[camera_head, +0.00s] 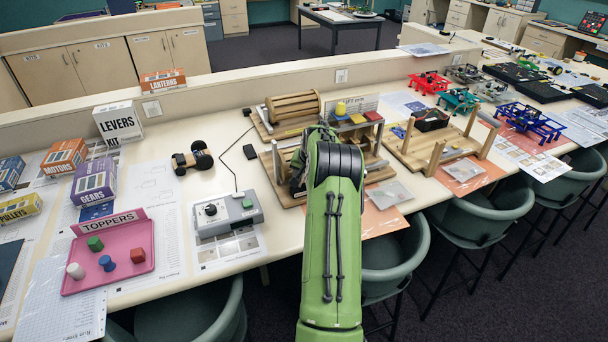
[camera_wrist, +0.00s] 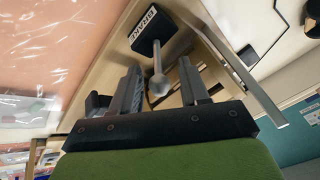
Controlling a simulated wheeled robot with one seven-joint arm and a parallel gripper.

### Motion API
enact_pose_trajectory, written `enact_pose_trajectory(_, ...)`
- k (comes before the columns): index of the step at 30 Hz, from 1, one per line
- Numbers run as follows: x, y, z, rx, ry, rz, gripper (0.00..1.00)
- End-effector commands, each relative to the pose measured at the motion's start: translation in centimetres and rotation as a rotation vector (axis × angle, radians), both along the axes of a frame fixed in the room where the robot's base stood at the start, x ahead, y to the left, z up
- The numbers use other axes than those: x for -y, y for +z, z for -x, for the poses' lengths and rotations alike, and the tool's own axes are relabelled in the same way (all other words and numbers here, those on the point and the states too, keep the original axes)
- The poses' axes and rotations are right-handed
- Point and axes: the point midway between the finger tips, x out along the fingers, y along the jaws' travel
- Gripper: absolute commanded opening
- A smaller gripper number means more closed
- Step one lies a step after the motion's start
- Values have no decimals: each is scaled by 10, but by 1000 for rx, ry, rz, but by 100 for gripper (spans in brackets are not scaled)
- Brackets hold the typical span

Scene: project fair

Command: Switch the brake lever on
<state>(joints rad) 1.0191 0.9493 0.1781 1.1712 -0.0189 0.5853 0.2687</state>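In the wrist view the brake lever (camera_wrist: 158,72) is a short metal rod with a round knob. It comes out of a black block (camera_wrist: 149,27) labelled BRAKE on a wooden board. My gripper (camera_wrist: 158,64) is open, one grey finger on each side of the rod and knob. Gaps show between the lever and both fingers, and nothing is gripped. In the head view my green arm reaches over the wooden rig (camera_head: 269,163) and hides the brake lever and most of my gripper. I cannot tell the switch position from the lever's tilt.
A wooden drum (camera_head: 294,107) stands behind the rig. A grey control box (camera_head: 228,213) with a dial and green button sits to the left. A pink toppers tray (camera_head: 135,257) is at the front left. Another wooden rig (camera_head: 440,151) stands on the right. Stools line the bench.

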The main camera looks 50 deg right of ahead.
Motion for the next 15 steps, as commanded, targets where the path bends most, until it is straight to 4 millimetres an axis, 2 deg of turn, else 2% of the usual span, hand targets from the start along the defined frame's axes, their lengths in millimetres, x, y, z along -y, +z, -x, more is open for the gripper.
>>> enact_pose_trajectory(1, 0, 0, 0, 0, 0, 0, 37)
enact_pose_trajectory(8, 0, 0, 0, 1, 0, 0, 2)
enact_pose_trajectory(15, 5, 0, 3, 46, -4, -81, 0)
